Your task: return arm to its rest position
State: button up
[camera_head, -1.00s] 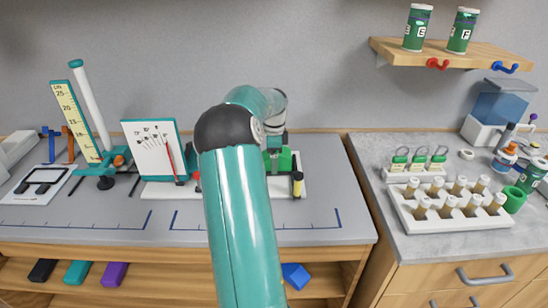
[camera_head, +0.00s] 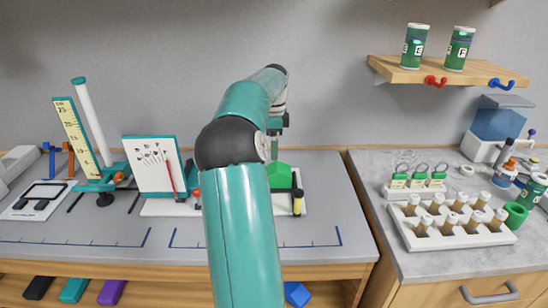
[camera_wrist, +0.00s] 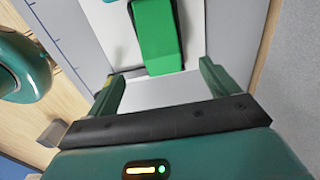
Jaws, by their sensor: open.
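My teal arm rises through the middle of the head view, bent at a dark joint. A green block (camera_wrist: 157,35) lies just beyond the fingertips on the white board (camera_wrist: 205,20). In the head view the green block (camera_head: 280,176) shows beside my arm on the white base board (camera_head: 160,208), partly hidden by the arm.
A chart panel (camera_head: 150,165) and a ruler stand (camera_head: 76,137) are at the left. A wooden shelf (camera_head: 430,72) with two jars hangs above. Free bench lies in front of the board.

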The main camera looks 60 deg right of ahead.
jog(key=shift+r, duration=0.75)
jog(key=w+a+r+n+t, duration=0.1)
jog(key=w+a+r+n, duration=0.3)
jog(key=a, duration=0.6)
jog(key=w+a+r+n+t, duration=0.1)
jog(key=w+a+n, duration=0.2)
jog(key=a+n, duration=0.55)
jog(key=w+a+r+n+t, duration=0.1)
jog(key=w+a+r+n, duration=0.15)
jog(key=a, duration=1.05)
jog(key=s+a+f+n+t, duration=0.1)
jog(key=s+a+f+n, duration=0.1)
jog(key=a+n, duration=0.3)
jog(key=s+a+f+n, duration=0.2)
jog(key=s+a+n, duration=0.2)
jog(key=a, duration=0.8)
jog(key=s+a+f+n+t, duration=0.1)
jog(key=s+a+n, duration=0.3)
jog(key=a, duration=0.5)
jog(key=f+n, duration=0.1)
jog(key=n, duration=0.1)
jog(key=shift+a+f+n+t, duration=0.15)
jog(key=shift+f+n+t, duration=0.1)
jog(key=shift+n+t, duration=0.05)
